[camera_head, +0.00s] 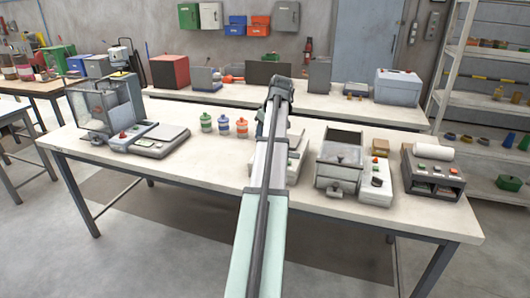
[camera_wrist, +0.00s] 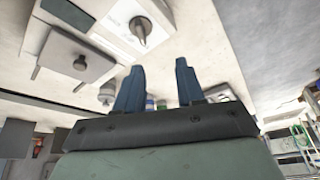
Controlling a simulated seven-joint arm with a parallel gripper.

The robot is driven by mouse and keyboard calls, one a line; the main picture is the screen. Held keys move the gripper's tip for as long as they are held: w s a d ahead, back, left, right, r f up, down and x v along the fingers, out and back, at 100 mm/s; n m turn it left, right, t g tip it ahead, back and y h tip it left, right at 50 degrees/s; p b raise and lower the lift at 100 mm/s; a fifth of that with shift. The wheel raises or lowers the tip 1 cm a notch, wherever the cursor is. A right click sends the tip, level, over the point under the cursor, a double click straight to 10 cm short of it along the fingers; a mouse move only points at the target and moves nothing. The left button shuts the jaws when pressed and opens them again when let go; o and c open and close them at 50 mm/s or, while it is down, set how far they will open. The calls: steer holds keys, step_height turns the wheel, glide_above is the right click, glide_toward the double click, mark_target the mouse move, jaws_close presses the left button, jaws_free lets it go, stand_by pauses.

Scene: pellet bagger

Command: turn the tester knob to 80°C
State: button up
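My gripper (camera_wrist: 159,84) shows in the wrist view as two dark blue fingers standing apart with nothing between them. A white device (camera_wrist: 118,18) with a grey pointed knob (camera_wrist: 141,29) is beyond the fingertips, up and left of them in that view, not touched. In the head view my arm covers most of a pale device (camera_head: 297,148) at mid-table, probably the same one; its knob is hidden there. A white control box (camera_head: 375,190) with a dark knob (camera_head: 377,182) stands further right. I cannot read any temperature marks.
Green, blue and orange-lidded jars (camera_head: 224,125) stand left of my arm. A scale (camera_head: 160,140) and a clear-walled machine (camera_head: 100,105) are further left. A metal hopper (camera_head: 340,160) and a grey printer-like unit (camera_head: 433,175) stand right. The front table strip (camera_head: 200,168) is clear.

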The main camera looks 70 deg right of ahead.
steer(key=s+d+r, duration=0.1)
steer(key=s+r, duration=0.1)
steer(key=s, duration=0.2)
steer(key=x, duration=1.3)
steer(key=shift+w+d+f, duration=0.3)
steer(key=shift+d, duration=0.05)
jaws_close()
